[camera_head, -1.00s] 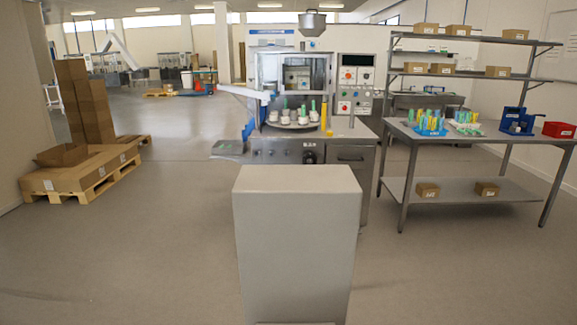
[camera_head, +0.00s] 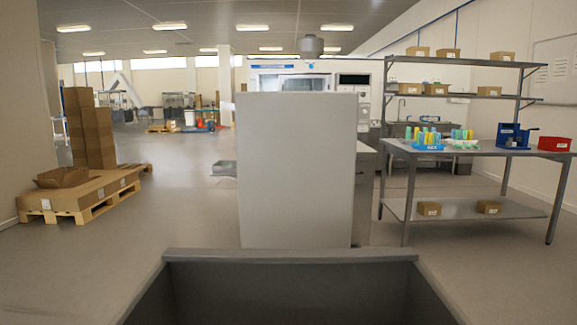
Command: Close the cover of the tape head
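I cannot make out a tape head or its cover in this view. My gripper is not in view. The filling machine (camera_head: 286,68) stands straight ahead, with a metal hopper (camera_head: 310,46) on top. Its middle and lower parts are mostly hidden behind a plain light grey block (camera_head: 296,170). A blue device (camera_head: 508,137) stands on the steel table at the right. It is too small to tell whether it has a cover.
A dark grey open box shape (camera_head: 290,256) fills the bottom middle; I cannot tell whether it or the block is mine. The steel table (camera_head: 450,150) with a red bin (camera_head: 554,144) is right. A pallet (camera_head: 92,202) with cartons is left. Floor between is clear.

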